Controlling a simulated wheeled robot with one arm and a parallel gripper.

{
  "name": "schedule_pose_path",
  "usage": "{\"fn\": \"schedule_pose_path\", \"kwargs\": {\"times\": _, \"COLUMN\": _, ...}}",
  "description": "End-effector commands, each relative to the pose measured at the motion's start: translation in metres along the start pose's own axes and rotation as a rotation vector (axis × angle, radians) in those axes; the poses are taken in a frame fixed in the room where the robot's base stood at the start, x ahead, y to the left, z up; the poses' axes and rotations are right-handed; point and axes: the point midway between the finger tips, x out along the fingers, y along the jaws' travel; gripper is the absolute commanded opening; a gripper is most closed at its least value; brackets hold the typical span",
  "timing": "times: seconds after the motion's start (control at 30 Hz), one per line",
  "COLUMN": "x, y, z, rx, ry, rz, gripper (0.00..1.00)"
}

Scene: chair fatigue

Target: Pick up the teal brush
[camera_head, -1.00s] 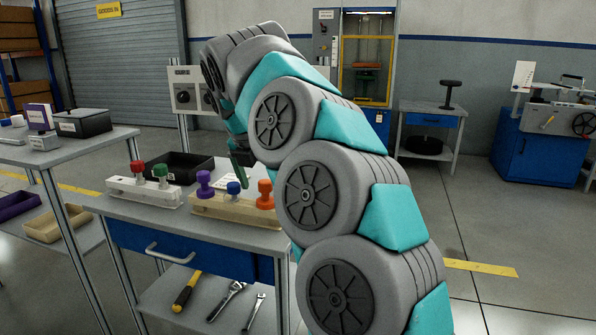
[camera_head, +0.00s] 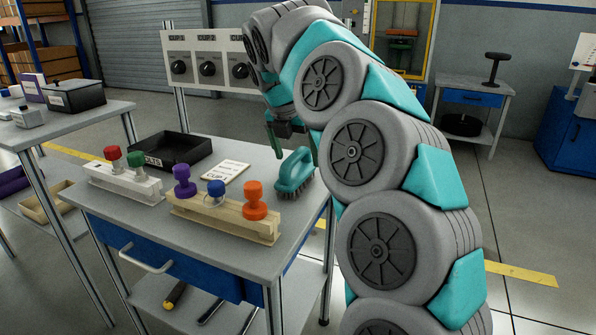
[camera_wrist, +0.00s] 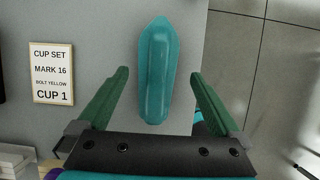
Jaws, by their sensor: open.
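The teal brush (camera_head: 294,172) lies on the grey table (camera_head: 235,262) near its right edge, bristles down, with its arched handle on top. In the wrist view the brush (camera_wrist: 156,70) points lengthwise away from me, ahead of and between the two green fingers. My gripper (camera_wrist: 155,100) is open and empty. In the head view my gripper (camera_head: 290,140) is above and just behind the brush, fingers pointing down. The fingertips are partly hidden by the brush and my arm.
A wooden block with purple, blue and orange knobs (camera_head: 222,217) stands in front of the brush. A white holder with red and green knobs (camera_head: 124,183), a black tray (camera_head: 172,150) and a card (camera_head: 226,172) are to the left. Behind is a dial panel (camera_head: 207,68).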

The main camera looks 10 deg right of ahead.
Motion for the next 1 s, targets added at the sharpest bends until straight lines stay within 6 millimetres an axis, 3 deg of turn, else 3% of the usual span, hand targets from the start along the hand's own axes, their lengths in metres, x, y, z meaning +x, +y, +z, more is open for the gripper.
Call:
{"fn": "schedule_pose_path", "kwargs": {"times": 0.33, "x": 0.043, "y": 0.003, "z": 0.002, "rx": 0.000, "ry": 0.001, "rz": -0.001, "gripper": 1.00}}
{"fn": "schedule_pose_path", "kwargs": {"times": 0.6, "x": 0.048, "y": 0.004, "z": 0.003, "rx": 0.001, "ry": -0.001, "rz": 0.001, "gripper": 1.00}}
{"fn": "schedule_pose_path", "kwargs": {"times": 1.0, "x": 0.048, "y": 0.004, "z": 0.003, "rx": 0.001, "ry": -0.001, "rz": 0.001, "gripper": 0.56}}
